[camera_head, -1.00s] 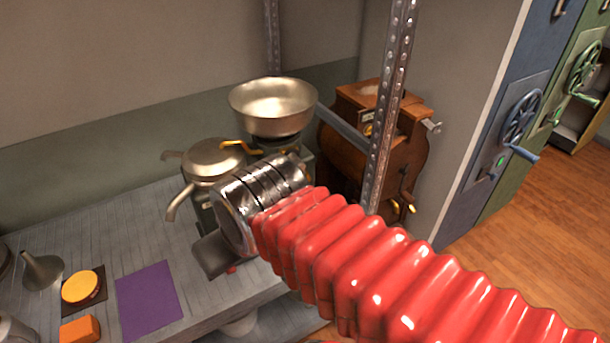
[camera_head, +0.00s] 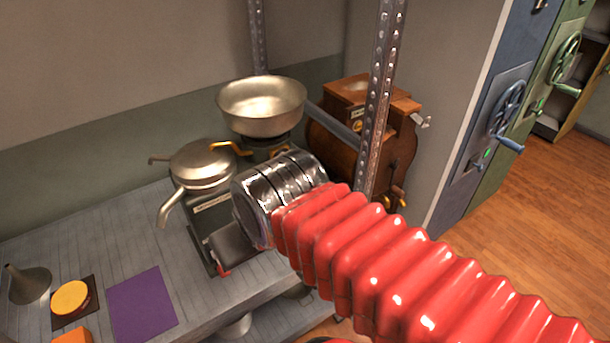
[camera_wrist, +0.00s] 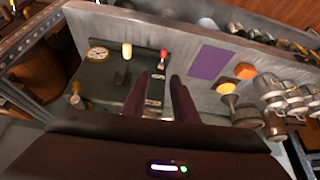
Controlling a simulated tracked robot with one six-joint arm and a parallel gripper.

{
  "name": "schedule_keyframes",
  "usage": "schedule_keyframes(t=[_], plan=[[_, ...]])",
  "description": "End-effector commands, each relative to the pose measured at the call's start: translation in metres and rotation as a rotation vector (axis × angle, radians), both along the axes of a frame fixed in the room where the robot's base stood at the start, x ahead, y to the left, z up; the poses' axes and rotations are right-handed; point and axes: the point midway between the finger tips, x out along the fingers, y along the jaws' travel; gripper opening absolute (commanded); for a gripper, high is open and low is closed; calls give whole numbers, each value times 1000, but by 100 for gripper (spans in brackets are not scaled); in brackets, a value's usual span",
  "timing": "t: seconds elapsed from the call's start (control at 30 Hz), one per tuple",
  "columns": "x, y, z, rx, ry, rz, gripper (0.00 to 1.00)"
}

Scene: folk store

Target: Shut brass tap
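A brass-coloured lever tap (camera_head: 230,148) sits under the steel bowl (camera_head: 262,104) of a countertop machine on the grey shelf. A second brass fitting (camera_head: 398,198) is low on the wooden barrel-like device (camera_head: 358,140) to the right, so I cannot tell for sure which is the tap, nor whether either is open. In the wrist view my gripper (camera_wrist: 169,82) points at the shelf, its two dark fingers apart and empty. In the head view my gripper is largely hidden behind my arm's end.
A lidded pot with a spout (camera_head: 202,165) is left of the bowl. A purple mat (camera_head: 142,305), yellow disc (camera_head: 70,297) and funnel (camera_head: 28,284) lie further left.

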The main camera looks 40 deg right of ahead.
Motion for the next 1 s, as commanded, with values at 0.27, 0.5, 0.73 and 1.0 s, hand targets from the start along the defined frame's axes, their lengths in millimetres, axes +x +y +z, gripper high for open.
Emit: schedule_keyframes(t=[0.27, 0.5, 0.73, 1.0], plan=[[0, 0, 0, 0, 1, 0, 26], [0, -4, -11, 52, 65, -62, 26], [-1, -11, -39, 226, 238, -244, 26], [4, -18, -64, 514, 433, -489, 26]])
